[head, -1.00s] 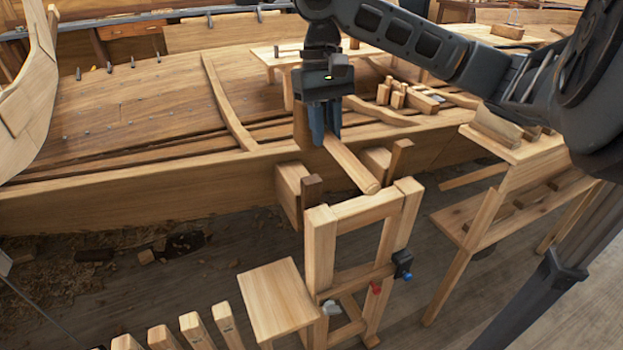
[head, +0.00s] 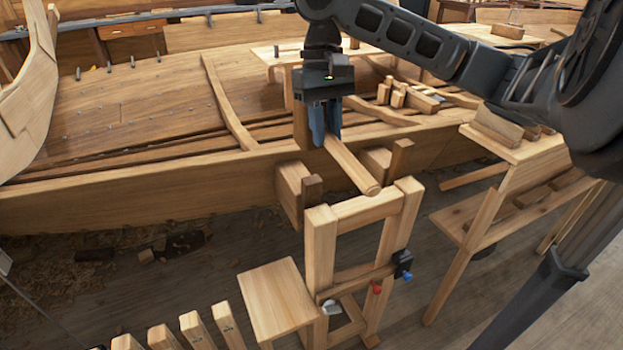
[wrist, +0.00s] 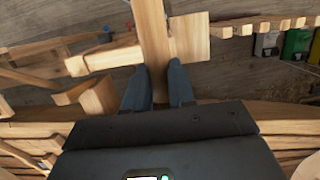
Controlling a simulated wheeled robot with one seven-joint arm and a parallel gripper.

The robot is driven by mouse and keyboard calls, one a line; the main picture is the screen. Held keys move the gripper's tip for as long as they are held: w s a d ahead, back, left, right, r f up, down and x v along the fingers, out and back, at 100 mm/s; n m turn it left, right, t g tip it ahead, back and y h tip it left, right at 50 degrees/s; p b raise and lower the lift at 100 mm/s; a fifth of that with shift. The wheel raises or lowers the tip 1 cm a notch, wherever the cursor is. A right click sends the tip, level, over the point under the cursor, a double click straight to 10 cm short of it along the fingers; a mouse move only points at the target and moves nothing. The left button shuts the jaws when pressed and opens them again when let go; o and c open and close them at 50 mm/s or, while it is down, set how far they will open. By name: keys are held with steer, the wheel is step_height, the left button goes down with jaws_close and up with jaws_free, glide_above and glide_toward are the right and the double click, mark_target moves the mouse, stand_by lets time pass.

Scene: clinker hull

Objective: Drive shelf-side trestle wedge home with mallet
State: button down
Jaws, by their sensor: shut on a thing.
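My gripper (head: 326,135) is shut on a pale wooden bar, the mallet handle (head: 352,166), which slopes toward the trestle with its round end near the top rail. In the wrist view the handle (wrist: 153,40) runs out between my fingers (wrist: 158,88). A brown block beside my fingers may be the mallet head; I cannot tell. The shelf-side wedge (head: 400,157) stands upright against the right beam end (head: 376,161), to the right of the handle and apart from it. A darker wedge (head: 312,190) stands at the left beam end (head: 289,185). How deep either sits is unclear.
The trestle frame (head: 320,250) stands in front, with a small wooden seat (head: 272,300) at its left and a dark clamp (head: 403,264) on its right post. A shelf unit (head: 465,215) stands at right. The planked hull (head: 120,195) lies behind. Several pegs rise at lower left.

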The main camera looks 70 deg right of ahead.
steer(key=shift+r, duration=0.15)
steer(key=shift+s+a+v, duration=0.1)
steer(key=shift+v, duration=0.7)
steer(key=shift+s+a+v, duration=0.1)
steer(key=shift+a+v, duration=0.05)
steer(key=shift+v, duration=0.6)
steer(key=shift+s+a+v, duration=0.1)
steer(key=shift+s+v, duration=0.05)
steer(key=shift+v, duration=0.65)
steer(key=shift+r, duration=0.1)
